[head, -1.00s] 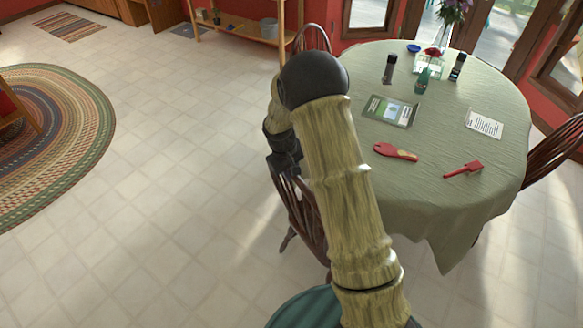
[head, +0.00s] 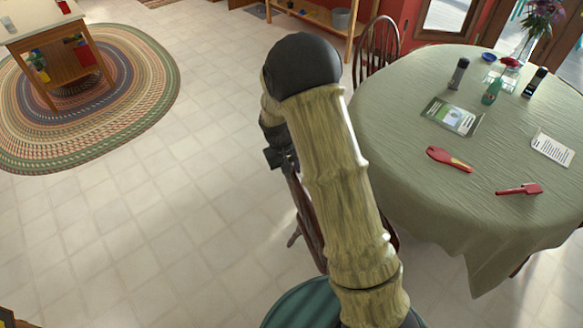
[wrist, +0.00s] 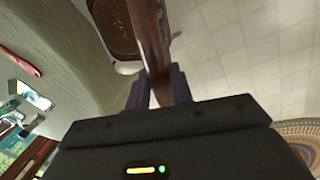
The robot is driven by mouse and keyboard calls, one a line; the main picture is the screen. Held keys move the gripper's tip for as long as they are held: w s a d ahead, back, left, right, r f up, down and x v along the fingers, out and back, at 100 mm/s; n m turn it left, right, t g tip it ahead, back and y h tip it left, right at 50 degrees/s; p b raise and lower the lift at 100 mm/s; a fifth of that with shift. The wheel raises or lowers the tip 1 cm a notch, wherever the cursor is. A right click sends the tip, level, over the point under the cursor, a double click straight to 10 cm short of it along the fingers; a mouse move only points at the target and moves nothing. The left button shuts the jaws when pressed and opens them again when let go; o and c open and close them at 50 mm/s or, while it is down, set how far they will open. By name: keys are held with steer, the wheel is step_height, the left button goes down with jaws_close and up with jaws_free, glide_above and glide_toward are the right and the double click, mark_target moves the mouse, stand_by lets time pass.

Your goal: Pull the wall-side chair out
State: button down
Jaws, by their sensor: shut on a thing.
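A dark brown wooden chair (head: 309,232) stands at the left side of the round table, mostly hidden behind my arm in the head view. In the wrist view, my gripper (wrist: 160,90) is shut on the chair's curved back rail (wrist: 151,40), with a finger on each side of it. The chair's seat (wrist: 118,28) shows beyond the rail. Another wooden chair (head: 378,47) stands at the far side of the table, near the red wall; nothing of mine touches it.
The round table (head: 420,190) has a green cloth and holds a red brush, a booklet, bottles and a vase. Tiled floor (head: 130,230) to the left is clear. A braided rug (head: 140,100) and a wooden cart (head: 60,65) lie beyond it.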

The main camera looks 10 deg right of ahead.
steer(key=shift+a, duration=0.15)
steer(key=c, duration=1.2)
jaws_free()
steer(key=shift+c, duration=0.2)
steer(key=a+r+b, duration=0.2)
steer(key=a+r, duration=0.1)
steer(key=r, duration=1.4)
steer(key=shift+s, duration=0.35)
steer(key=s+d+f+m+t+y, duration=0.1)
steer(key=s+d+f, duration=0.2)
steer(key=s, duration=0.6)
steer(key=s+d+f+m+t+y, duration=0.1)
steer(key=s+d+f, duration=0.2)
steer(key=s, duration=0.7)
steer(key=shift+d, duration=1.15)
